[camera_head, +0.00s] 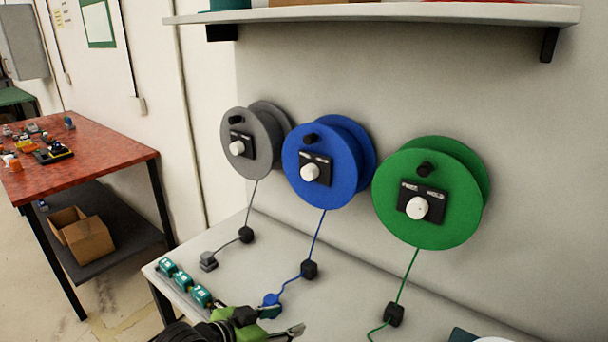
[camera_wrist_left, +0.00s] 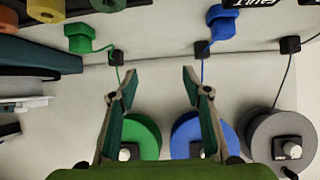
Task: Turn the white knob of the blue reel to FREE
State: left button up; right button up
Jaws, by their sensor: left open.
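The blue reel (camera_head: 335,190) is mounted on the wall between a grey and a green reel. Its white knob (camera_head: 310,172) sits on a black plate (camera_head: 323,161) whose lettering is too small to read. My left gripper (camera_head: 292,320) is low over the bench, below the blue reel and apart from it. In the left wrist view my left gripper (camera_wrist_left: 150,85) is open with nothing between its fingers. The blue reel (camera_wrist_left: 186,130) shows there behind one finger, partly hidden. My right gripper is not in view.
The grey reel (camera_head: 240,160) and green reel (camera_head: 440,215) flank the blue one. Their cords hang to the bench (camera_head: 240,275) with black blocks on them. Several teal blocks (camera_head: 183,283) line the bench's left edge. A shelf (camera_head: 400,13) juts out above. A red table (camera_head: 100,155) stands left.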

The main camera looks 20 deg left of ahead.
pick_arm(q)
jog(key=w+a+r+t+h, duration=0.1)
jog(key=w+a+r+t, duration=0.2)
jog(key=w+r, duration=0.55)
jog(key=t+h, duration=0.1)
jog(key=t, duration=0.2)
send_near(306, 173)
jog(key=p+x, duration=0.3)
jog(key=x, duration=0.4)
jog(key=shift+w+d, duration=0.15)
jog(key=shift+w, duration=0.25)
jog(key=shift+w+d+p, duration=0.25)
jog(key=shift+w+p, duration=0.05)
jog(key=shift+w, duration=0.3)
jog(key=shift+c, duration=0.3)
jog(key=c, duration=1)
